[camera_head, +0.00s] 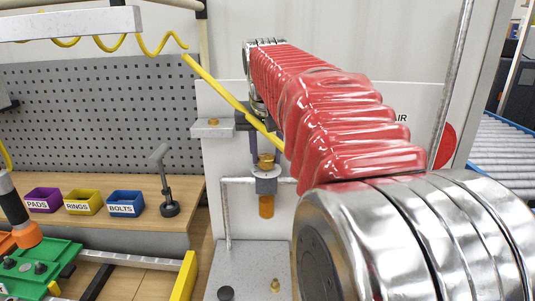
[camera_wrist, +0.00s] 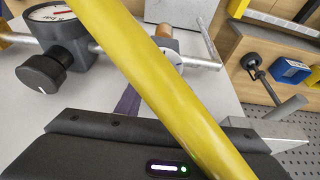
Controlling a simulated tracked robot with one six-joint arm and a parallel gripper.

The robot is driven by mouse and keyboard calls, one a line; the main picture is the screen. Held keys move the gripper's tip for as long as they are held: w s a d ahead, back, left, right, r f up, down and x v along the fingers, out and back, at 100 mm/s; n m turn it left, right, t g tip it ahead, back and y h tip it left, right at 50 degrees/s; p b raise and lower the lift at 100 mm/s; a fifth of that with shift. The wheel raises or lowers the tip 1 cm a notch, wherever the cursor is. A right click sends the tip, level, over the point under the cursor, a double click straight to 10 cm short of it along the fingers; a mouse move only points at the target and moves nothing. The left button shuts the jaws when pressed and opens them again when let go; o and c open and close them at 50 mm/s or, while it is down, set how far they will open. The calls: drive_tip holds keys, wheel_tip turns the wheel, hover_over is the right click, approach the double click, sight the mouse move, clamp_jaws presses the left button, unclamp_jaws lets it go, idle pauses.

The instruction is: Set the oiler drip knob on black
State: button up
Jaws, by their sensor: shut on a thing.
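The oiler (camera_head: 266,203) hangs on the pipe by the pale panel, with an amber bowl, a grey collar and a small brass-coloured top. My gripper (camera_head: 266,150) comes down from above, its dark fingers at either side of that top. It is shut on the oiler drip knob (camera_head: 265,160), which is mostly covered by the fingers. In the wrist view a yellow hose crosses in front of the fingers and hides the grip. Part of a pale round face (camera_wrist: 172,59) shows beside the hose. No black mark or pointer position can be read.
The yellow hose (camera_head: 225,92) runs close to my gripper. In the wrist view a pressure gauge (camera_wrist: 58,27) and a black regulator knob (camera_wrist: 42,74) stand left. Purple, yellow and blue bins (camera_head: 125,203) and a black stand (camera_head: 165,185) sit on the left bench.

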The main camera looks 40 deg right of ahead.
drive_tip(key=n, duration=0.2)
drive_tip(key=n+y, duration=0.2)
drive_tip(key=n, duration=0.1)
drive_tip(key=shift+s+d+n+t, duration=0.15)
drive_tip(key=shift+d+n+t, duration=0.15)
drive_tip(key=shift+t, duration=0.1)
drive_tip(key=n+y, duration=0.2)
drive_tip(key=n, duration=0.2)
drive_tip(key=shift+n, duration=0.3)
drive_tip(key=o, duration=1.1)
drive_tip(key=shift+c, duration=0.2)
drive_tip(key=v, duration=0.7)
drive_tip(key=shift+r, duration=0.4)
